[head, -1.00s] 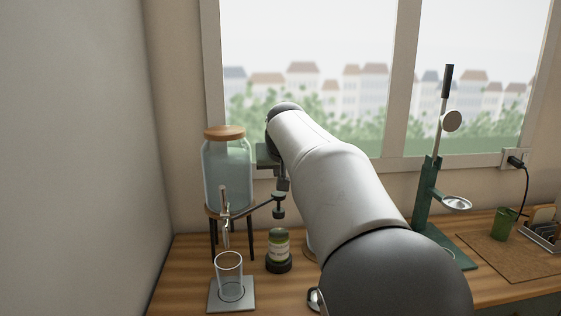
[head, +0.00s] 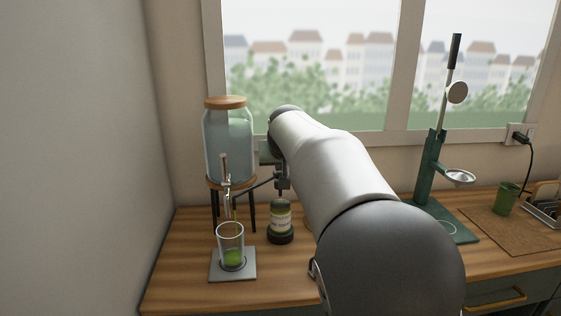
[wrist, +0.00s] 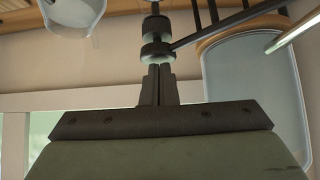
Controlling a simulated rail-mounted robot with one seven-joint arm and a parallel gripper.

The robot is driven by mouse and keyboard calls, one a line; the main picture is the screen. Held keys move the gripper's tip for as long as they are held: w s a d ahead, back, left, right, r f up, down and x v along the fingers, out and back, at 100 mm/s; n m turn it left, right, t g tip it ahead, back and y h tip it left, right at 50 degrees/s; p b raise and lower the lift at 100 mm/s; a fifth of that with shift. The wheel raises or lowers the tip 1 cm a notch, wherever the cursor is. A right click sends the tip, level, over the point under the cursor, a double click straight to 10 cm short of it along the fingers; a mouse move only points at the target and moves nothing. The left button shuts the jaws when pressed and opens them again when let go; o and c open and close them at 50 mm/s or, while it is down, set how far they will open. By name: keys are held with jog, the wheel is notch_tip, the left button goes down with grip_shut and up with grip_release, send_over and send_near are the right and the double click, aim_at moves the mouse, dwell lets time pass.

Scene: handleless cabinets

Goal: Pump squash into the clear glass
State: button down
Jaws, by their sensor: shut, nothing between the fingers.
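The clear glass (head: 230,238) stands upright on a grey square mat (head: 246,272), with green liquid in its lower part. Right of it is a squash bottle (head: 281,220) with a pale label and a dark pump top. A thin dark spout (head: 255,183) runs from the pump towards the glass.
A drinks dispenser (head: 227,140) with a wooden lid and a tap stands behind the glass. A green lever press (head: 432,190) is at the right, with a green cup (head: 506,199) farther right. The wall is close on the left.

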jog(key=shift+f, duration=0.4)
notch_tip(320, 180, up, 5)
jog(key=p, duration=0.4)
jog(key=v, duration=0.9)
jog(key=shift+s, duration=0.35)
jog(key=shift+r, duration=0.1)
jog(key=s+d+f+m+g+p, duration=0.1)
jog(key=s+d+f+g+p, duration=0.35)
jog(key=s+d+f, duration=0.55)
jog(key=s+d+f+g+p, duration=0.2)
jog(key=s+d+f, duration=0.1)
jog(key=s, duration=0.8)
jog(key=s+d+f+g+h+p, duration=0.1)
jog(key=s+d+f+g+p, duration=0.1)
jog(key=s, duration=1)
notch_tip(320, 180, down, 4)
jog(key=shift+d+r+m+p, duration=0.25)
jog(key=shift+d+p, duration=0.35)
jog(key=shift+d, duration=0.65)
